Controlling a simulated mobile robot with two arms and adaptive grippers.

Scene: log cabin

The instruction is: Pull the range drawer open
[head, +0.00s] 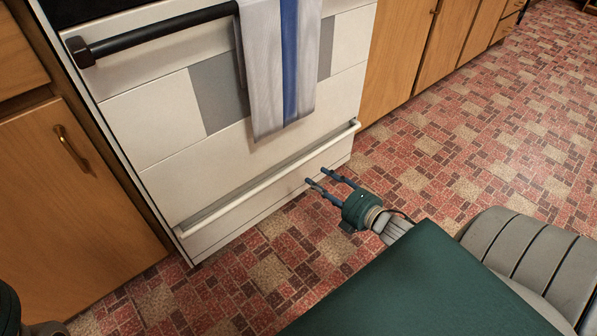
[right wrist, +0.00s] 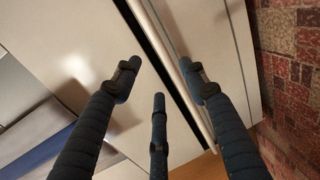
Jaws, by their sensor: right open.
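The range drawer (head: 240,214) is the low white panel at the bottom of the range. A long pale rail handle (head: 268,180) runs along its top edge; the drawer looks shut or nearly so. My right gripper (head: 318,178) is open and empty, close to the right half of the drawer front. In the right wrist view, the rail (right wrist: 194,102) runs between the spread fingers (right wrist: 160,75), beside a narrow dark gap. I cannot tell whether any finger touches it.
A striped towel (head: 275,70) hangs from the black oven handle (head: 160,30) above the drawer. Wooden cabinets (head: 70,190) flank the range on both sides. The patterned red floor (head: 470,130) is clear in front and to the right.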

